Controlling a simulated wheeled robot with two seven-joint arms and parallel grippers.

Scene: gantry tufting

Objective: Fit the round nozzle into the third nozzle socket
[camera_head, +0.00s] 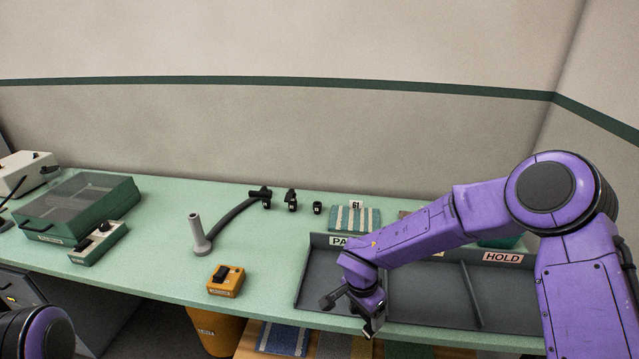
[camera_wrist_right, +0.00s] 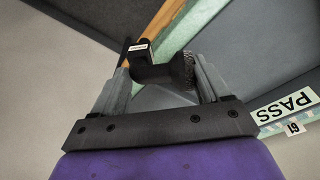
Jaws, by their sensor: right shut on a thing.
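My right gripper (camera_head: 354,307) is low over the front left part of the grey divided tray. In the right wrist view it is shut on a black part (camera_wrist_right: 160,74) with a short barrel, a dark bristly end and a small white label. This looks like the round nozzle. In the head view its dark end sticks out left of the fingers. Three small black fixtures stand in a row at the back: a left one (camera_head: 265,196) at the hose end, a middle one (camera_head: 291,200) with an upright part, and a short right one (camera_head: 317,208), likely the third socket.
The grey tray (camera_head: 425,290) has PASS and HOLD labels and raised dividers. An orange switch box (camera_head: 226,281) is at the front. A striped sample (camera_head: 355,219) lies behind the tray.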

